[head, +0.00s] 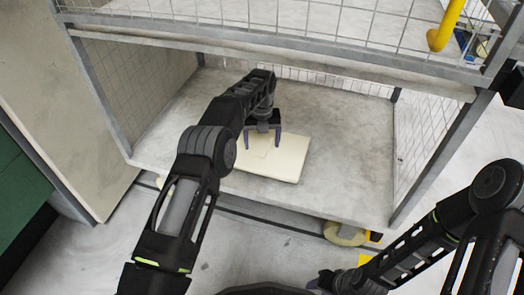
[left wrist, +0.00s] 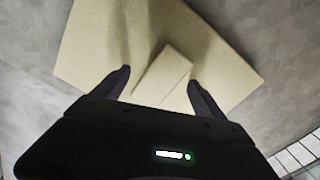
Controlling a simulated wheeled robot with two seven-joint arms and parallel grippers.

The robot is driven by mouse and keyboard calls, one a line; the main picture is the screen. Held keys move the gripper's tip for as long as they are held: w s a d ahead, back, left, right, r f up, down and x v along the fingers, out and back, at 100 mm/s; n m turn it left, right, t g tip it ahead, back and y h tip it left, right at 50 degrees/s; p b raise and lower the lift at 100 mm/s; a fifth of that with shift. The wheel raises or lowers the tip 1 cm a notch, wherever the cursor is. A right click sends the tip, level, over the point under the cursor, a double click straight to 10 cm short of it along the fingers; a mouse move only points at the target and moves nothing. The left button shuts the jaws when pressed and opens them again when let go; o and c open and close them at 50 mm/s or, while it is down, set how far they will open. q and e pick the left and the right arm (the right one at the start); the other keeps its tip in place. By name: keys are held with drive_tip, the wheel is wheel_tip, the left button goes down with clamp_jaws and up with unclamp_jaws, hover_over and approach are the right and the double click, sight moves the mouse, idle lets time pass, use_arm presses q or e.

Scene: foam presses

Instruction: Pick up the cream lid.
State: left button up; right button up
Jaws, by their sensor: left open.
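The cream lid (head: 288,160) is a flat, square-cornered slab lying on the grey shelf of the mesh cage. In the left wrist view the lid (left wrist: 95,45) has a raised rectangular block (left wrist: 165,72) in its middle. My left gripper (head: 262,142) points down over the lid, with its fingers apart. In the left wrist view the left gripper (left wrist: 159,77) has one dark finger on either side of the block, and a gap shows at each side. Whether the fingertips touch the lid cannot be told. My right gripper (head: 322,281) is low at the bottom edge, its jaws unclear.
The shelf (head: 345,180) has free room around the lid. Grey posts and wire mesh (head: 412,130) close its sides, and a rail (head: 250,45) crosses above its front. A cream and yellow item (head: 345,234) sits under the front edge. A yellow pipe (head: 446,25) is above right.

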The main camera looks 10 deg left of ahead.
sight(262, 144)
idle(0.3)
use_arm(q)
drive_tip(key=c, duration=1.6)
clamp_jaws()
drive_tip(key=shift+r+p, duration=0.3)
drive_tip(key=shift+r, duration=0.15)
wheel_tip(262, 144, up, 3)
drive_tip(key=shift+r+p, duration=0.15)
drive_tip(key=shift+p, duration=0.8)
drive_tip(key=s+d+p, duration=0.1)
drive_tip(key=s+d, duration=0.3)
drive_tip(key=d, duration=0.4)
drive_tip(key=s+d+p, duration=0.2)
drive_tip(key=s+d, duration=0.2)
drive_tip(key=d, duration=0.4)
drive_tip(key=shift+s+f, duration=0.3)
drive_tip(key=shift+f, duration=0.1)
